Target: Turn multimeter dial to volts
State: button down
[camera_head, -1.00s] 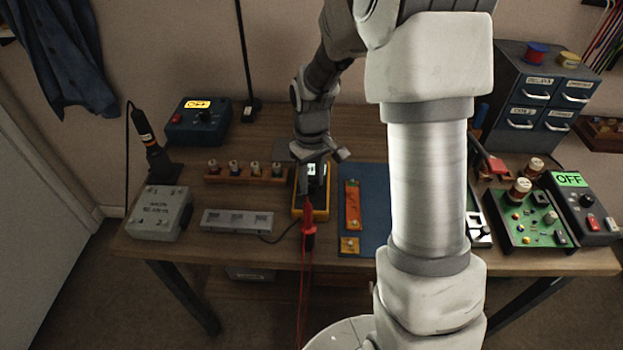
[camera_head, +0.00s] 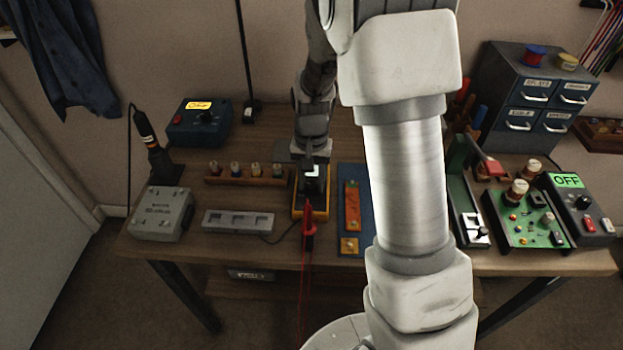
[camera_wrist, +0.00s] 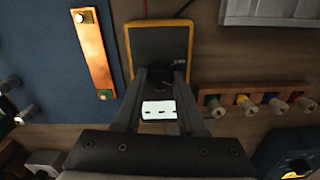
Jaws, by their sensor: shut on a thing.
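The multimeter (camera_head: 298,206), dark with a yellow-orange edge, lies near the table's front middle. It also shows in the wrist view (camera_wrist: 160,38), with its lit white display (camera_wrist: 158,109) seen between my fingers. My gripper (camera_head: 312,166) is over the multimeter; in the wrist view both fingers (camera_wrist: 160,76) reach down to its face. The fingers are shut on the dial, which is mostly hidden between them, so its setting cannot be read. A red probe (camera_head: 309,228) and lead hang at the multimeter's front edge.
A blue mat (camera_head: 352,238) with an orange strip (camera_head: 352,207) lies close right of the multimeter. A grey slotted tray (camera_head: 238,220) lies to the left. A wooden rack (camera_head: 246,180) with several posts stands behind left. Green boards (camera_head: 527,234) are at the right.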

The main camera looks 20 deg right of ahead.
aim_at(312, 185)
jog(key=shift+m, duration=0.6)
jog(key=c, duration=0.5)
grip_release()
jog(key=shift+r, duration=0.1)
notch_tip(312, 185, up, 17)
jog(key=p, duration=0.3)
jog(key=shift+r, duration=0.15)
